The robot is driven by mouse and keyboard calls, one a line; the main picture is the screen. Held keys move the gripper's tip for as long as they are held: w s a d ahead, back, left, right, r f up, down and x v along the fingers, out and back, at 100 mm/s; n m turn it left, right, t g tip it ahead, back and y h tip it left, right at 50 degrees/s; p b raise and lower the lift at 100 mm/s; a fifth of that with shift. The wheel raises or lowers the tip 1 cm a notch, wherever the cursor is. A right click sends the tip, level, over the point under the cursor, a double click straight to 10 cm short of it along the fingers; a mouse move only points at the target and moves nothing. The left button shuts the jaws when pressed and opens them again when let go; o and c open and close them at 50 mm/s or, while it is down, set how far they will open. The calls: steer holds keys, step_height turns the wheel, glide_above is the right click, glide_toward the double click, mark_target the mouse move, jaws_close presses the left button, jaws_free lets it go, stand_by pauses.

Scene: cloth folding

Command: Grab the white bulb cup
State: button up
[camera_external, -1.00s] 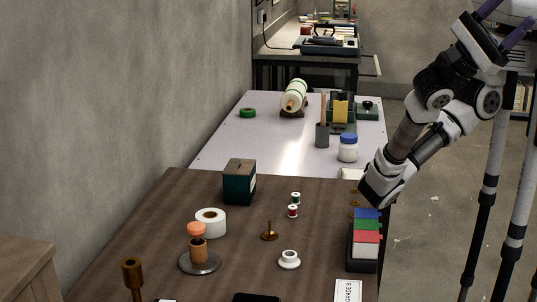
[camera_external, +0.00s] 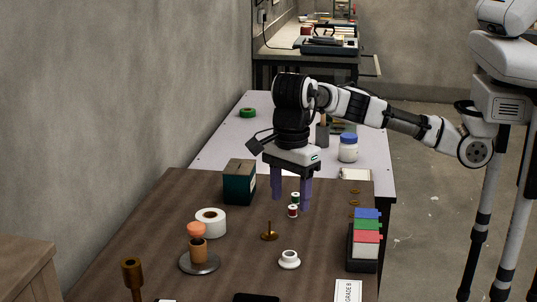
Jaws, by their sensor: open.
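A small white cup-like piece (camera_external: 289,259) with a round flange and a dark opening stands on the brown table, near its front middle; it looks like the white bulb cup. My gripper (camera_external: 291,203) is above the far part of the brown table, behind the white cup and apart from it. Its two purple fingers point down and are spread wide, with nothing seen held.
A brass spindle piece (camera_external: 269,232) stands just behind the cup. A white tape roll (camera_external: 211,222) and a dark green box (camera_external: 240,181) are to the left. A holder with coloured cards (camera_external: 365,240) is to the right. A black item (camera_external: 256,298) lies at the front edge.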

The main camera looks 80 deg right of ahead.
glide_above(289, 259)
steer(key=d, duration=0.2)
step_height(289, 259, down, 8)
steer(key=shift+w+d, duration=0.1)
steer(key=shift+w, duration=0.05)
steer(key=shift+f+p, duration=0.65)
steer(key=shift+f, duration=2.1)
